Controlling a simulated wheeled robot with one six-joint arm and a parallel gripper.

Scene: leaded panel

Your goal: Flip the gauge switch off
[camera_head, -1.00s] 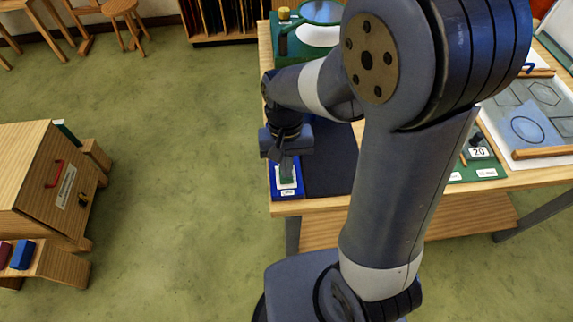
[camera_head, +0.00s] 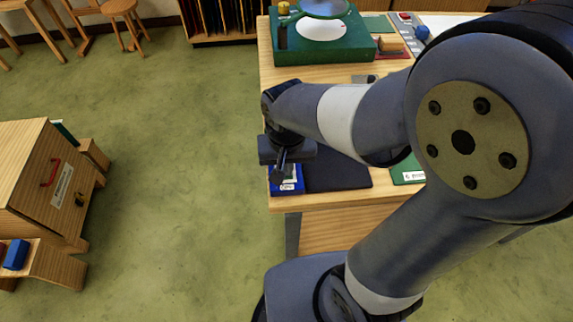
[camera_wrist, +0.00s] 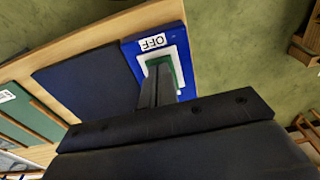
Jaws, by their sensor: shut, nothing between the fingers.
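The gauge switch is a blue box (camera_head: 287,189) at the table's front left corner. In the wrist view it shows a blue base (camera_wrist: 131,62), a white plate, a green part (camera_wrist: 173,61) and a white OFF label (camera_wrist: 152,42), upside down. My gripper (camera_head: 279,178) is shut and empty, pointing down over the switch. In the wrist view the fingertips (camera_wrist: 160,70) overlap the green part and hide some of it. I cannot tell whether they touch it or which way the switch is set.
A dark mat (camera_head: 338,175) lies right beside the switch. A green board (camera_head: 408,171) is further right, partly behind my arm. A green box with a round white dial (camera_head: 322,28) stands at the back. A wooden cabinet (camera_head: 45,185) stands left across open floor.

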